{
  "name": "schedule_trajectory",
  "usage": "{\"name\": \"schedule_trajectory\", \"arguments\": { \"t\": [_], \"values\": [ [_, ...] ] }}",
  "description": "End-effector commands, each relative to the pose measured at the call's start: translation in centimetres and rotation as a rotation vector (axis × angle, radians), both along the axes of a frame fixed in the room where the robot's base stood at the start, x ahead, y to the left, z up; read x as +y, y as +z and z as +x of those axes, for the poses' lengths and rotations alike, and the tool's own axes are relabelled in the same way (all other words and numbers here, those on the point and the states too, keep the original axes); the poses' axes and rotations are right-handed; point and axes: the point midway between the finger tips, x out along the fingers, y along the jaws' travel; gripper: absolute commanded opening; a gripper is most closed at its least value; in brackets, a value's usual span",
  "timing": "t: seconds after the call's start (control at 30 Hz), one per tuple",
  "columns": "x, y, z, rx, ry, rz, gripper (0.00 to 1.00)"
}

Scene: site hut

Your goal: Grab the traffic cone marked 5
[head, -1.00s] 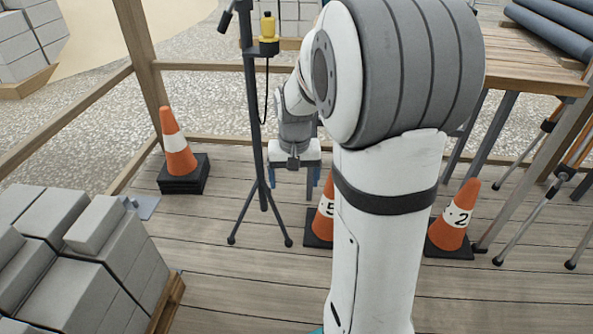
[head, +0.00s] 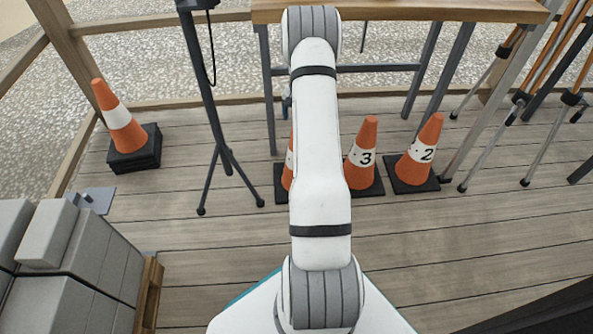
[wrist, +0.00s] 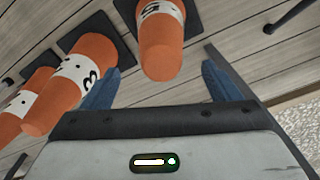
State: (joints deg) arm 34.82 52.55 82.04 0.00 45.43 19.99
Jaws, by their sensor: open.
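The traffic cone marked 5 (wrist: 161,45) is orange with a white band. In the wrist view it is at the top centre, and its tip points down the picture between my fingers. In the head view only a left sliver of this cone (head: 288,172) and its black base show beside my arm, and its number is hidden. My gripper (wrist: 158,86) is open, with a blue finger on each side of the cone's tip and nothing held. I cannot tell how far the tip is from the fingers. In the head view my arm hides most of the gripper.
The cone marked 3 (head: 362,158) stands close right of it, and the cone marked 2 (head: 419,152) is beyond. A tripod (head: 212,110) stands to the left. A wooden table (head: 400,11) is behind. Another cone (head: 119,120) and grey blocks (head: 80,250) are at left.

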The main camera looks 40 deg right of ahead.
Motion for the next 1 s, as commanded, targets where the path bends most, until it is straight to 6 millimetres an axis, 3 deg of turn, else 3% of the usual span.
{"name": "schedule_trajectory", "arguments": {
  "t": [0.53, 0.8, 1.0],
  "values": [
    [0.4, -6.9, 0.3, 0.0, 0.009, 0.0, 0.83],
    [0.5, -7.0, 0.3, -0.001, 0.01, -0.001, 0.82],
    [0.5, -7.0, 0.3, 0.0, 0.011, 0.0, 0.66]
  ]
}}
